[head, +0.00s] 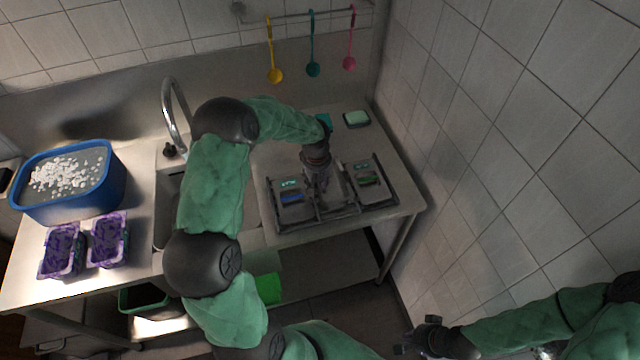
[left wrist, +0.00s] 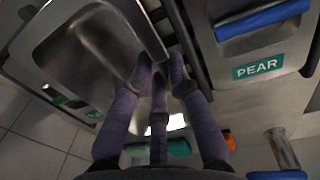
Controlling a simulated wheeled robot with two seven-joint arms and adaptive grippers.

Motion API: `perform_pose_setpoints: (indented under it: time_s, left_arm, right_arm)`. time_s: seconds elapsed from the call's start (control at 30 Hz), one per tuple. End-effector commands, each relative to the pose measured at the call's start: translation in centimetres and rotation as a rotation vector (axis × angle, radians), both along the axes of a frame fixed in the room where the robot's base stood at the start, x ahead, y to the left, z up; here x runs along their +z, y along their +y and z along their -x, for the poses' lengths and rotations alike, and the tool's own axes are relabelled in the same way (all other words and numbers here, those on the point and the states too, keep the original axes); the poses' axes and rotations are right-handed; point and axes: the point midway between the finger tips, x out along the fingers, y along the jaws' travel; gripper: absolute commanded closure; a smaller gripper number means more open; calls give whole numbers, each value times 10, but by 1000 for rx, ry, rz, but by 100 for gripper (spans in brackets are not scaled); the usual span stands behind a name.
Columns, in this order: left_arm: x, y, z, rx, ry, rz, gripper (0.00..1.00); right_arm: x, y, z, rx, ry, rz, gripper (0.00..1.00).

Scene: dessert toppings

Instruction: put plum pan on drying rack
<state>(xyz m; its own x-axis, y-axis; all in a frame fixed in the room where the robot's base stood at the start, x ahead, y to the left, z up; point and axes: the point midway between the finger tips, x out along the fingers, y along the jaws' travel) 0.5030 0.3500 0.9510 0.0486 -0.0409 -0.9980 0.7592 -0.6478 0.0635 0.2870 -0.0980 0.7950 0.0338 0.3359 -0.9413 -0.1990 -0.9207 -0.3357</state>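A bare metal pan (left wrist: 90,50) is at the fingertips of my left gripper (left wrist: 160,75) in the left wrist view. The fingers are drawn together at its edge. In the head view this gripper (head: 320,185) is low over the drying rack (head: 335,210), between two grey labelled pieces, and largely hides the pan. I see no plum label on it. Two purple-stained trays (head: 62,250) (head: 108,240) stand on the left counter. My right gripper (head: 415,345) is at the bottom right, away from the counter; its finger opening is unclear.
The PEAR-labelled piece (left wrist: 258,65) with a blue bar is beside the pan; a piece with a green bar (head: 367,180) is on its other side. A blue tub (head: 70,180) of foamy water, a faucet (head: 176,110) and a soap dish (head: 356,119) stand on the counter. The tiled wall is close right.

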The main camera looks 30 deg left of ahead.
Motion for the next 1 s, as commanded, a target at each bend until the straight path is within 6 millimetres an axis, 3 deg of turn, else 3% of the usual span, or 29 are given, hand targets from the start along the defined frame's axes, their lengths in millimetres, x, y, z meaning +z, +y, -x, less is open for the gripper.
perform_pose_setpoints:
  time_s: [0.47,1.0]
  left_arm:
    - [8,0,0,0,-1,0,65]
    - [101,4,4,0,-1,0,65]
  right_arm:
    - [0,0,0,0,0,0,100]
    - [0,0,0,0,0,0,100]
